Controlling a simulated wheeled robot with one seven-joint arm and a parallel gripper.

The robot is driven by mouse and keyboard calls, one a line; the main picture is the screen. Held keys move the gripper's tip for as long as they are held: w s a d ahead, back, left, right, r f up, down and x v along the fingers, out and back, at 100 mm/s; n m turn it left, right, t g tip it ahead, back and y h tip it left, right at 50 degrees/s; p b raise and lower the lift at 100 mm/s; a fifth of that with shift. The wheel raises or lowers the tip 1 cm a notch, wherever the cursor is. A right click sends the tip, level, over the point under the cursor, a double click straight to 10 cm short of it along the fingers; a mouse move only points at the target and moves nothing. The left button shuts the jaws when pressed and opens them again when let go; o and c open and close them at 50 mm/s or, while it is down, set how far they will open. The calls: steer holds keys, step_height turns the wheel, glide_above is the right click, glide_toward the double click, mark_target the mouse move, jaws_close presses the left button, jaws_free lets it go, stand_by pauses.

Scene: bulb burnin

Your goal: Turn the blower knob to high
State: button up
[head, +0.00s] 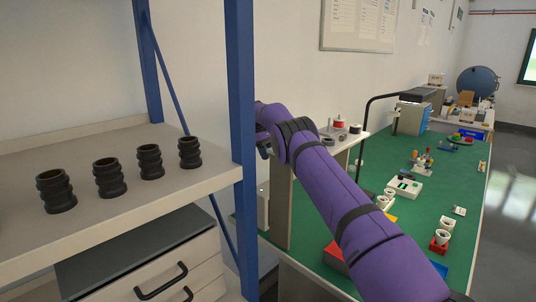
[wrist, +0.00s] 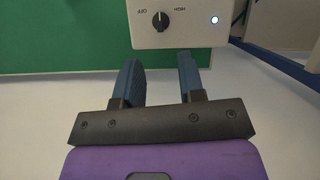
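The blower knob (wrist: 160,21) is black and round, on the face of a pale box (wrist: 199,36) at the top of the wrist view. A light mark on the knob points up in the picture, between the printed words OFF on the left and HIGH on the right. My gripper (wrist: 158,76) is open and empty, its two blue fingers pointing toward the box, below the knob in the picture and apart from it. In the head view the blue shelf post hides the end of my arm, and I cannot make out the knob there.
A small light (wrist: 214,20) glows right of the knob. In the head view, a shelf (head: 120,213) with several black ribbed parts (head: 110,178) and a blue post (head: 241,120) stand at left. A green bench (head: 318,205) with scattered items runs along the wall at right.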

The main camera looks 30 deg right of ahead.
stand_by(0.3)
steer(key=shift+w+d+r+m, duration=0.15)
steer(key=shift+w+m, duration=0.1)
steer(key=shift+m, duration=0.35)
steer(key=shift+x, duration=5.4)
steer(key=shift+c, duration=0.2)
jaws_close()
